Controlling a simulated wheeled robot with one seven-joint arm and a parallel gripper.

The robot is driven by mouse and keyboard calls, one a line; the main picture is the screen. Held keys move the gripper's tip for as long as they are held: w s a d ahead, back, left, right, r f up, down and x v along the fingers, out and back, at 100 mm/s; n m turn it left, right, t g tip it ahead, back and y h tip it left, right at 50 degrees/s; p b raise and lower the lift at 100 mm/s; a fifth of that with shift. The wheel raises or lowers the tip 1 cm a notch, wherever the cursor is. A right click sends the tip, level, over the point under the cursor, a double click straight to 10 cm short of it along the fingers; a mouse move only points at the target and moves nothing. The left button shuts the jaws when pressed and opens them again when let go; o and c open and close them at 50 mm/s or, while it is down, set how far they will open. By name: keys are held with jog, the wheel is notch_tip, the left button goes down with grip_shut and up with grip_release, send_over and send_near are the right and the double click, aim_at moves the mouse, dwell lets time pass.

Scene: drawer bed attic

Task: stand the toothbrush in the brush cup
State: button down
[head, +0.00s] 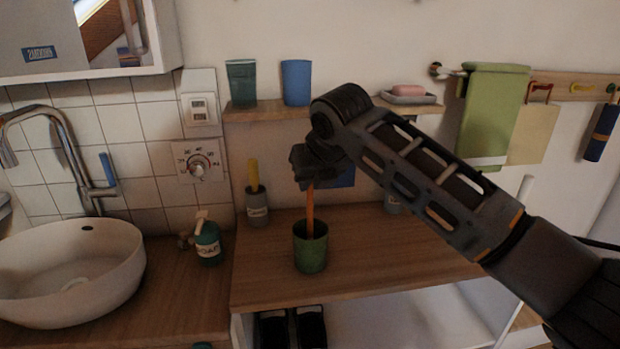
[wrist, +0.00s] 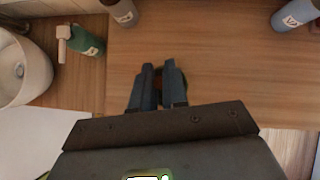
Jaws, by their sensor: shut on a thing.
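My gripper (head: 312,180) is shut on an orange stick-like toothbrush (head: 310,210) and holds it upright over the counter. The toothbrush's lower end reaches into the mouth of a green cup (head: 311,254), as far as the head view shows. Whether it touches the bottom is hidden by the cup's wall. In the wrist view, my gripper's fingers (wrist: 158,80) are close together and cover most of the green cup and the toothbrush. A grey labelled cup (head: 257,210) holding a yellow item stands behind to the left. Which cup is the brush cup I cannot read.
A soap bottle (head: 208,242) and a white basin (head: 70,272) stand to the left. A blue-grey labelled container (wrist: 296,15) stands at the back right. The shelf (head: 345,110) above holds two cups and a soap dish. The wooden counter (head: 400,255) is clear right of the green cup.

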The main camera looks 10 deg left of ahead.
jog(key=c, duration=1.1)
grip_release()
jog(key=shift+r, duration=0.1)
jog(key=v, duration=0.7)
jog(key=shift+s+d+r+b, duration=0.15)
jog(key=shift+s+r+b, duration=0.05)
jog(key=shift+b, duration=0.1)
